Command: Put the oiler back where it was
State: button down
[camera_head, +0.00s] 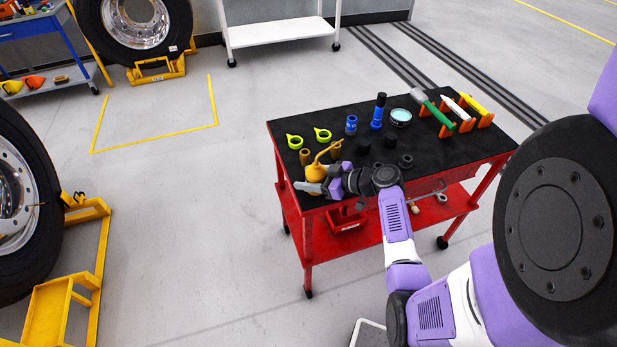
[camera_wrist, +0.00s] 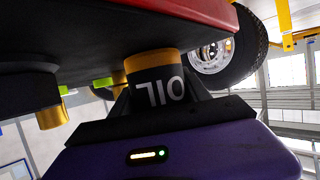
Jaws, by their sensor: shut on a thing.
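The oiler (camera_head: 316,171) is yellow with a thin bent spout. It stands about upright at the front-left corner of the red cart's black top (camera_head: 345,126). My gripper (camera_head: 318,186) reaches it from the right and front and is shut around its body. In the wrist view, which is upside down, the oiler (camera_wrist: 160,86) shows a dark band with white OIL letters between the fingers. Its yellow base is at or very near the cart top; I cannot tell if it touches.
A brass-coloured cylinder (camera_head: 304,157) and dark sockets (camera_head: 363,146) stand close to the oiler. Two yellow-green rings (camera_head: 322,134), blue tools (camera_head: 378,112), a round tin (camera_head: 401,117) and an orange rack (camera_head: 463,119) with tools stand farther back. A dark ring (camera_head: 406,161) lies beside my wrist.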

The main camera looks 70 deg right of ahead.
jog(key=shift+f, duration=0.1)
jog(key=c, duration=0.5)
grip_release()
jog(key=shift+r, duration=0.2)
jog(key=b+v, duration=0.1)
jog(key=v, duration=1.1)
jog(key=shift+b, duration=0.4)
jog(key=shift+d, duration=0.1)
